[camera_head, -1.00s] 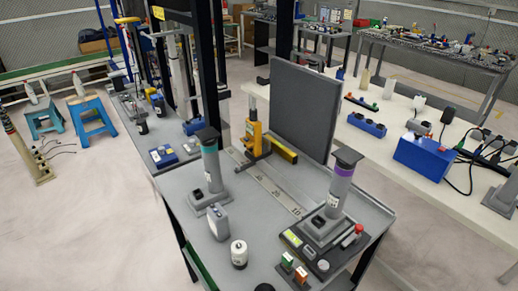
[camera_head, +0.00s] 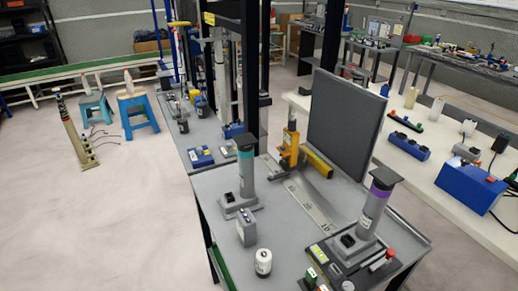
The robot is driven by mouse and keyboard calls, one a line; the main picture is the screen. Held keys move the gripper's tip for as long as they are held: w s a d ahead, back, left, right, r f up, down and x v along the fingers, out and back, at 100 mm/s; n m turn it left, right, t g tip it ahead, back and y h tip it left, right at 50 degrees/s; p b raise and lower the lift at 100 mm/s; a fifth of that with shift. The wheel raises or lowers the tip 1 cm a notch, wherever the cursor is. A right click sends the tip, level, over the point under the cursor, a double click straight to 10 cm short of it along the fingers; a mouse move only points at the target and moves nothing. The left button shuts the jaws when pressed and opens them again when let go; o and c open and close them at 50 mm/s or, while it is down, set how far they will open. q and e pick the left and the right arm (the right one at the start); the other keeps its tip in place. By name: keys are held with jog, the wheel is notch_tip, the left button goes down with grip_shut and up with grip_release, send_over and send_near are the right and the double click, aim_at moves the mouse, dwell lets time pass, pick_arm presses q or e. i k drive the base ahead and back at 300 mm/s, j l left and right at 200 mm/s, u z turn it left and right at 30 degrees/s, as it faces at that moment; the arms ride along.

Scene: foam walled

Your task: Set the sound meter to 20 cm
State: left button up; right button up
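A yellow upright device (camera_head: 290,147), which looks like the sound meter, stands at the far end of a pale ruler strip (camera_head: 306,203) on the grey table (camera_head: 205,190). The strip's marks are too small to read surely now. A yellow bar (camera_head: 318,164) lies to the right of the device. A grey post with a teal band (camera_head: 246,178) stands left of the strip, and one with a purple band (camera_head: 374,210) stands to its right, nearer me. Neither of my grippers is in view.
A dark upright panel (camera_head: 345,125) stands behind the strip on the right. A small grey box (camera_head: 246,228), a white cylinder (camera_head: 263,262) and a control box with buttons (camera_head: 345,262) sit near the front. Blue stools (camera_head: 137,117) stand on the floor at left.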

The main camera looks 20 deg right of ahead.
aim_at(291, 137)
jog(key=k+l+u, duration=0.2)
jog(key=l, duration=0.25)
jog(key=l+u, duration=0.15)
jog(key=l, duration=0.3)
jog(key=k+l+u, duration=0.2)
jog(key=l, duration=0.2)
jog(key=k+l+u, duration=0.15)
jog(key=l, duration=0.25)
jog(key=k+l+u, duration=0.2)
jog(key=l, duration=0.15)
jog(key=k+l, duration=0.2)
jog(key=l, duration=0.15)
